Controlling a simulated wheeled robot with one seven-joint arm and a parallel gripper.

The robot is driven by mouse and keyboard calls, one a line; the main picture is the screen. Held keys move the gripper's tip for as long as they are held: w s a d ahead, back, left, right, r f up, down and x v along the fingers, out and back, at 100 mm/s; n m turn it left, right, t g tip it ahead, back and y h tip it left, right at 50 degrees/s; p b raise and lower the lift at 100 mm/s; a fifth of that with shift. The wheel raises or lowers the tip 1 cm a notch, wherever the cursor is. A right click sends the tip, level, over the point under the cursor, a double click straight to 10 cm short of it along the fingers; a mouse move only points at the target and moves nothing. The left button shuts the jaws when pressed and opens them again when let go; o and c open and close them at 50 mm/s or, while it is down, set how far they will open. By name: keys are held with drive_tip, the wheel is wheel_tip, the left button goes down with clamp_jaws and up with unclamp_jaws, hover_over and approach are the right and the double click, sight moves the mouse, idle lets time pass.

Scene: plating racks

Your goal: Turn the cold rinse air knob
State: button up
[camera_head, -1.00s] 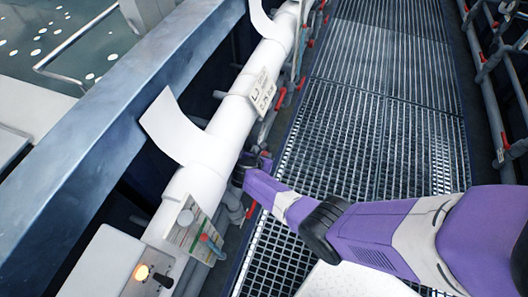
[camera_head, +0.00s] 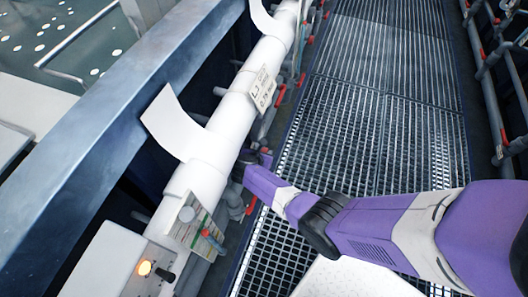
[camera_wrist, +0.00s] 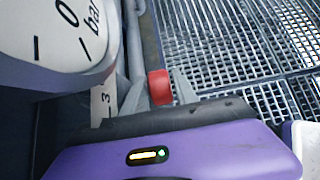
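A red piece (camera_wrist: 160,88), possibly a knob or valve handle, shows between the two fingers of my gripper (camera_wrist: 159,82) in the wrist view. The fingers stand apart on either side of it, and I cannot see clear contact. In the head view my gripper (camera_head: 245,163) is at the right side of the white pipe, low among grey pipework, and its fingertips are hard to make out. No label naming the cold rinse air knob is readable. A round white gauge (camera_wrist: 55,30) marked "0" and "bar" fills the upper left of the wrist view.
The thick white pipe (camera_head: 205,155) carries a label plate (camera_head: 262,90) and curved white flaps. The grated walkway (camera_head: 370,130) is clear to the right.

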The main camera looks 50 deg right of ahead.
drive_tip(key=p+v, duration=0.1)
drive_tip(key=v, duration=0.2)
drive_tip(key=shift+d, duration=0.1)
drive_tip(key=s+a, duration=0.4)
drive_tip(key=a, duration=0.7)
drive_tip(key=shift+f+p, duration=0.2)
drive_tip(key=shift+p, duration=0.2)
drive_tip(key=shift+s, duration=0.15)
